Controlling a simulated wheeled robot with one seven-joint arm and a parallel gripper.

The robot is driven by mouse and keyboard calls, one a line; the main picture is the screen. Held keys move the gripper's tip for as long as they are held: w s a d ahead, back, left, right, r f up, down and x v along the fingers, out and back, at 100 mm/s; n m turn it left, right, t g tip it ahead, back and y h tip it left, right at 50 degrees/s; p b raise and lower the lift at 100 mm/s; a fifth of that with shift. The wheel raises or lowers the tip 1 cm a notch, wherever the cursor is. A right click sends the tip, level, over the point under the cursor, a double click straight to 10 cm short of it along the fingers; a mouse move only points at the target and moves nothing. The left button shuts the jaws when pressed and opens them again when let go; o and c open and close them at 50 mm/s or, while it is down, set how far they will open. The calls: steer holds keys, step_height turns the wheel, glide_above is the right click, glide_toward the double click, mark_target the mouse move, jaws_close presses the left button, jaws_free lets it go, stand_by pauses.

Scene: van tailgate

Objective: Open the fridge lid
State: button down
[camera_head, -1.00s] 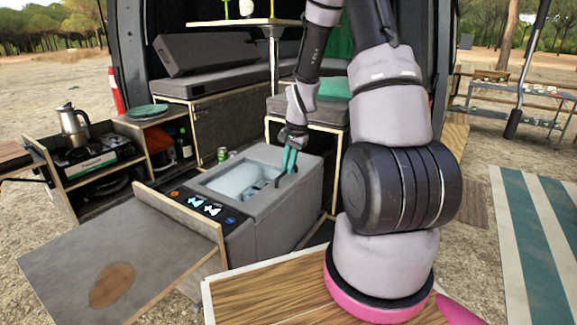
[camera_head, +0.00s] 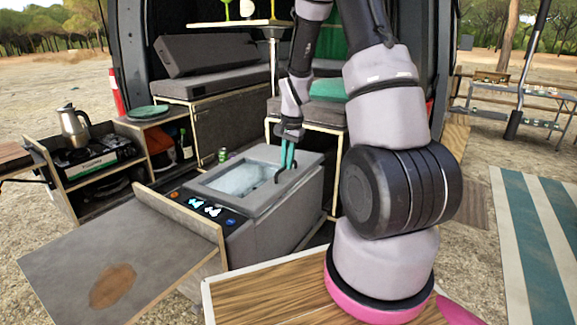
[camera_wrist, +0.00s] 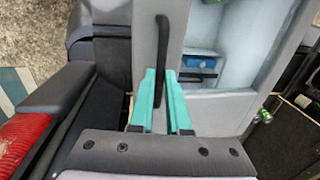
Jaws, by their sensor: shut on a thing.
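The fridge (camera_head: 275,228) is a grey box with a lit control panel (camera_head: 208,208) at its front left. Its lid (camera_head: 308,160) has a grey frame around a clear window (camera_head: 238,180), and pale inside walls show through it. A dark bar handle (camera_head: 279,174) stands on the lid's right side. My gripper (camera_head: 287,164) reaches down from above with its teal fingers shut on this handle. In the wrist view the fingers (camera_wrist: 160,75) flank the black handle (camera_wrist: 161,45). The lid's handle side looks slightly raised; any gap beneath it is hard to tell.
A wooden-edged board (camera_head: 110,255) stands out in front of the fridge at left. A stove drawer with a kettle (camera_head: 73,126) is further left. A green can (camera_head: 222,155) stands behind the fridge. A bench (camera_head: 305,112) lies behind.

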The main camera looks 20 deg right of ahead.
steer(key=w+a+r+g+h, duration=0.1)
steer(key=w+a+r+g, duration=0.1)
steer(key=w+a+r, duration=0.3)
steer(key=w+a+r+g+h, duration=0.2)
steer(key=w+a+r, duration=0.3)
steer(key=w+r, duration=0.3)
steer(key=shift+r, duration=2.05)
steer(key=shift+a, duration=0.1)
steer(key=c, duration=0.9)
jaws_free()
steer(key=shift+w+f, duration=0.1)
steer(key=shift+w, duration=0.05)
steer(key=shift+r, duration=0.25)
